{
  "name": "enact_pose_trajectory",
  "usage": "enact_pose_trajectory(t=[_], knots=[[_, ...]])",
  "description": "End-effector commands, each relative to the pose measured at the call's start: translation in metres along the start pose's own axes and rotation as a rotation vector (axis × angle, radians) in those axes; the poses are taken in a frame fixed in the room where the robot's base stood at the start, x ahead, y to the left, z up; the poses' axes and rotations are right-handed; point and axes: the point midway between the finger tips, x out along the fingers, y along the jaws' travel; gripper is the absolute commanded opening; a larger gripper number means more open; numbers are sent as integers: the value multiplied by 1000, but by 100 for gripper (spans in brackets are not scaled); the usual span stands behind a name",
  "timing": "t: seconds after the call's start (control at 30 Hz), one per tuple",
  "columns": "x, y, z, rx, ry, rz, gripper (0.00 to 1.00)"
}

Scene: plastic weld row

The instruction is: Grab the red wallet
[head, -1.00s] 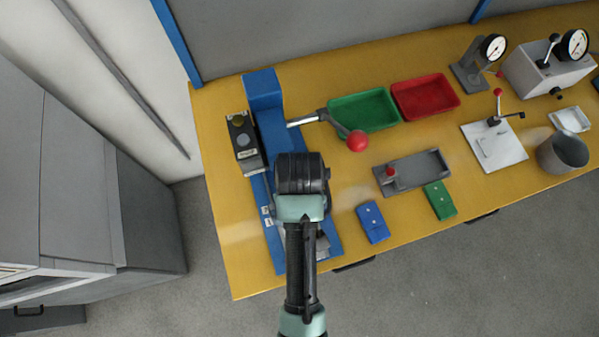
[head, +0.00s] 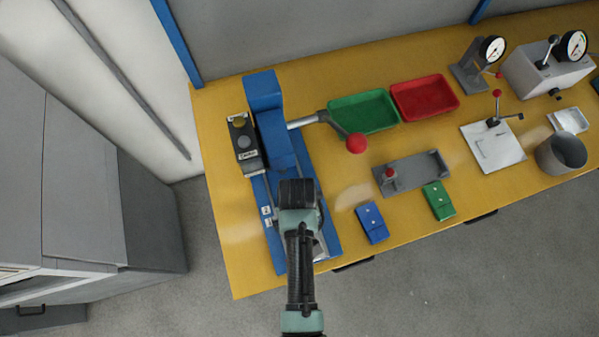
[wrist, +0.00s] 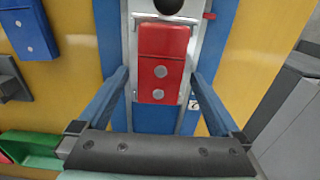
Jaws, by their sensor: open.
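The red wallet (wrist: 162,62) shows in the wrist view as a flat red block with two round grey studs. It lies lengthwise on a metal strip of the blue fixture (wrist: 222,50). My gripper (wrist: 160,76) is open and empty, with one blue finger to each side of the wallet in the picture. I cannot tell how high the fingers are above it. In the head view my arm covers the front part of the blue fixture (head: 266,92), and the wallet is hidden there.
A lever with a red knob (head: 357,143) sticks out right of the fixture. A green tray (head: 363,111), red tray (head: 425,97), blue wallet (head: 372,222), green wallet (head: 439,200) and grey holder (head: 412,172) lie to the right. A grey cabinet (head: 110,200) stands left.

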Motion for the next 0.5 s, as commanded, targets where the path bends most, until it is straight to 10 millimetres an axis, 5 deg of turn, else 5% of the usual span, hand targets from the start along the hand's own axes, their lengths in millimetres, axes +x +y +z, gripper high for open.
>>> enact_pose_trajectory(t=[0.07,0.5], knots=[[0,0,0,0,0,0,98],[0,0,0,0,0,0,19]])
